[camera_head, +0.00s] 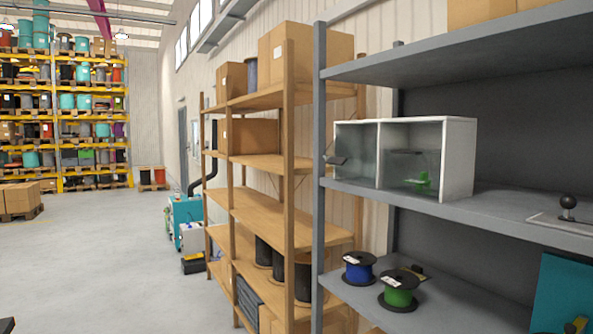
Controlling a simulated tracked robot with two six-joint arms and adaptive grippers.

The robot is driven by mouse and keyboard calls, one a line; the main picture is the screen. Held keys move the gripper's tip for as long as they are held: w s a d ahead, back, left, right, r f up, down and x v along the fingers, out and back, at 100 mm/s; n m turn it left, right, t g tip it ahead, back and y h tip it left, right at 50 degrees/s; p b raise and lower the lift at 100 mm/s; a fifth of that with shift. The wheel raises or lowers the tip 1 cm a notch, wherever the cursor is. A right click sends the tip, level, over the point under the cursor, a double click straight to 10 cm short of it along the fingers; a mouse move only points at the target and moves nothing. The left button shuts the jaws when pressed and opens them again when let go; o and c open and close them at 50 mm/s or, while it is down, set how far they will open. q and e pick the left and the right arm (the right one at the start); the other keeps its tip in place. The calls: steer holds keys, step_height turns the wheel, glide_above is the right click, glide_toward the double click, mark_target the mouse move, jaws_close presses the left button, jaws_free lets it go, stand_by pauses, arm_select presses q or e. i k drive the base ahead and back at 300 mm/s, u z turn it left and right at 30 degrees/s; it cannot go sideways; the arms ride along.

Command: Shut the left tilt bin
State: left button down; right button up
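A white two-compartment case (459,160) with clear fronts stands on the grey metal shelf at the right. Its left tilt bin (357,150) is a clear pane in the left compartment. A small dark piece (337,160) sticks out at that bin's left edge. I cannot tell from here how far the left bin is tilted. The right compartment (404,137) shows a grey see-through bin and a green handle-like piece (422,184) low in front. Neither of my grippers can be made out. A small dark shape in the bottom left corner is too cut off to identify.
The grey shelf unit's post (319,150) stands just left of the case. A blue reel (358,269) and a green reel (399,291) sit on the shelf below. A plate with a black ball knob (568,204) lies right. Open floor (110,250) is at the left.

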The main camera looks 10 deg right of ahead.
mark_target(340, 162)
steer(key=z, duration=0.2)
steer(key=i, duration=1.1)
steer(key=z, duration=0.8)
